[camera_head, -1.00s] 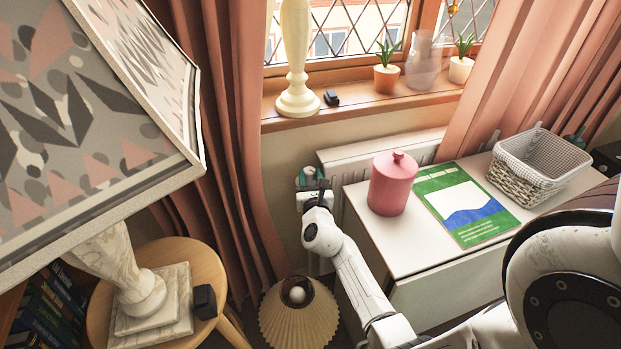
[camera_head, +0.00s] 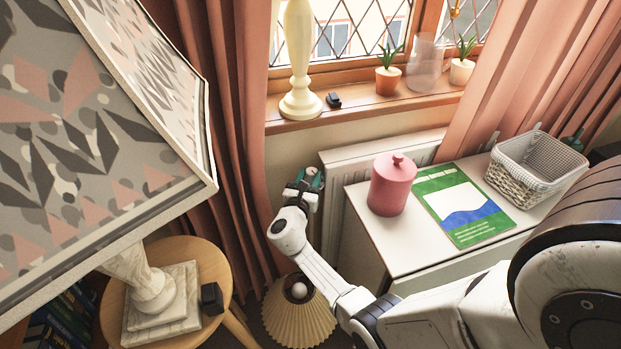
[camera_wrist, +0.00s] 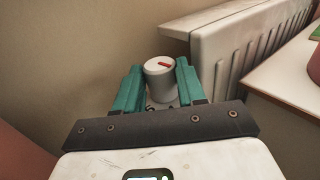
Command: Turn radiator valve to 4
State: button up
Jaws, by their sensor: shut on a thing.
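The radiator valve (camera_wrist: 160,78) is a pale grey round knob with a red mark on its top, in the middle of the wrist view. My gripper (camera_wrist: 158,85) has a teal finger on each side of the knob and is shut on it. No numbers on the knob are readable. In the head view my gripper (camera_head: 309,178) is at the left end of the radiator, and its teal fingers hide most of the valve. The white radiator (camera_wrist: 225,50) runs away to the right of the knob.
A white cabinet (camera_head: 400,240) stands right of my arm, with a pink jar (camera_head: 391,184), a green book (camera_head: 462,205) and a basket (camera_head: 537,162) on it. A pleated lampshade (camera_head: 298,312) is below my arm. A pink curtain (camera_head: 228,120) hangs close on the left.

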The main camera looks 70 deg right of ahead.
jog(key=shift+w+r, duration=0.1)
jog(key=o, duration=0.8)
jog(key=shift+a, duration=0.1)
jog(key=a, duration=0.7)
jog(key=s+a, duration=0.1)
jog(key=a, duration=0.2)
jog(key=shift+s+a+p, duration=0.1)
jog(key=shift+a+p, duration=0.2)
